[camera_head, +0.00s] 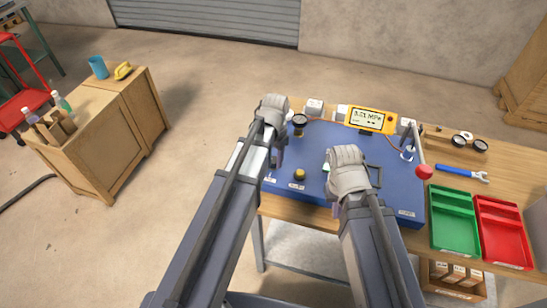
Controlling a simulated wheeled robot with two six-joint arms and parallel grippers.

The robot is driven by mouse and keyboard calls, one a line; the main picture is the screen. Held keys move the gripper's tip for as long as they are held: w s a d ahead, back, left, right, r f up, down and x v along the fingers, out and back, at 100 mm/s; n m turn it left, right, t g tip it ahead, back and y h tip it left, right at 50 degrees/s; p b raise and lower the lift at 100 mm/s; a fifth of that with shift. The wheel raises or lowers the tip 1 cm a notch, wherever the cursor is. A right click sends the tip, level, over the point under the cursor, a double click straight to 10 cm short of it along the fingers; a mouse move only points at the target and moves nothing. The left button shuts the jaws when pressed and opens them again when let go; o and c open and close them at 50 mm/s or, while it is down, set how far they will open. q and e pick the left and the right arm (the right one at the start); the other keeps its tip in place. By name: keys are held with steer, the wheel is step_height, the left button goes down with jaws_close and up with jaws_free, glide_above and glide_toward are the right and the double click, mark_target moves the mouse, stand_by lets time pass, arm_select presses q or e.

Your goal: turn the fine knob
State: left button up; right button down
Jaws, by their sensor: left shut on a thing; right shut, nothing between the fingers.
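The blue panel (318,190) lies on the wooden bench. A yellow-and-black knob (300,174) stands on its front part above a white label I cannot read. My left gripper (279,158) is at the panel's left edge, pointing down. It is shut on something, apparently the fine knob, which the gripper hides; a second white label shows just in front. My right gripper (337,208) hangs over the panel's middle, right of the yellow-and-black knob. It is shut and empty. The yellow gauge (372,119) at the back has a digital readout in MPa.
A black-topped fitting (299,124) stands behind the knobs. A lever with a red ball (424,172) rises at the panel's right. A green tray (455,220), a red tray (503,230) and a blue wrench (462,172) lie on the bench further right.

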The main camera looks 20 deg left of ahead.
arm_select(q)
jaws_close()
steer(key=shift+n, duration=0.3)
steer(key=shift+n, duration=2.4)
steer(key=o, duration=0.9)
jaws_free()
steer(key=shift+o, duration=0.2)
